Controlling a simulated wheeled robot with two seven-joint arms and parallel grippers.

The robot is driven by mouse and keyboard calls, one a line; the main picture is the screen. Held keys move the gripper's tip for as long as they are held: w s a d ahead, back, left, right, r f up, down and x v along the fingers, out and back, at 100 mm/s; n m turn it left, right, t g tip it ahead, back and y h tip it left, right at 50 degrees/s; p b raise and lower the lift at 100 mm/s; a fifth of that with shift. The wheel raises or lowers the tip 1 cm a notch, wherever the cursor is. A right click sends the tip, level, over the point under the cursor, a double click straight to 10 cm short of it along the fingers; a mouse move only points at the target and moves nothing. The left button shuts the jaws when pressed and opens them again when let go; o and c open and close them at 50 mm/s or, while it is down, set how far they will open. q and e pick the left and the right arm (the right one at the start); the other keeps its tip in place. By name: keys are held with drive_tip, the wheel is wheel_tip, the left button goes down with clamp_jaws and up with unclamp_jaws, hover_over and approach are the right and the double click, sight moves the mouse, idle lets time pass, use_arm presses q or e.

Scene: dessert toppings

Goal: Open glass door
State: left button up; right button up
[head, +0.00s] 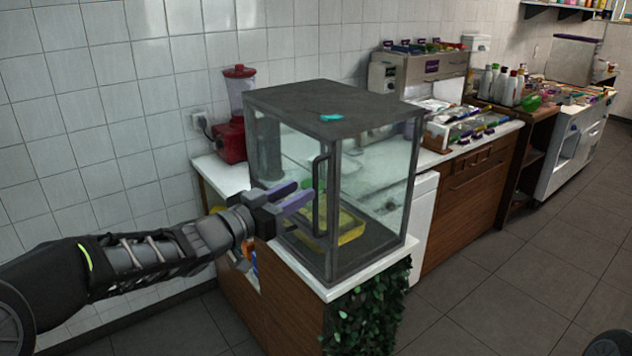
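A dark-framed glass display case (335,105) stands on a white-topped wooden counter. Its glass door (291,158) is the face toward the left and appears shut in the frame. A dark vertical bar handle (320,195) stands out near the door's right edge. My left gripper (304,189) comes in from the left in front of the door, with its two purple fingers apart and nothing seen between them. The fingertips point at the handle and are just left of it; whether they touch it I cannot tell. My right gripper is not in view.
A yellow tray (350,226) lies inside the case. A red blender (232,135) stands behind it by the tiled wall. Green leaves (368,312) hang below the case's front corner. The tiled floor (490,290) at the right is clear.

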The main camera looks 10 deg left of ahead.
use_arm(q)
drive_tip(key=p+x, duration=0.1)
drive_tip(key=x, duration=0.5)
drive_tip(key=shift+w, duration=0.15)
clamp_jaws()
idle(1.3)
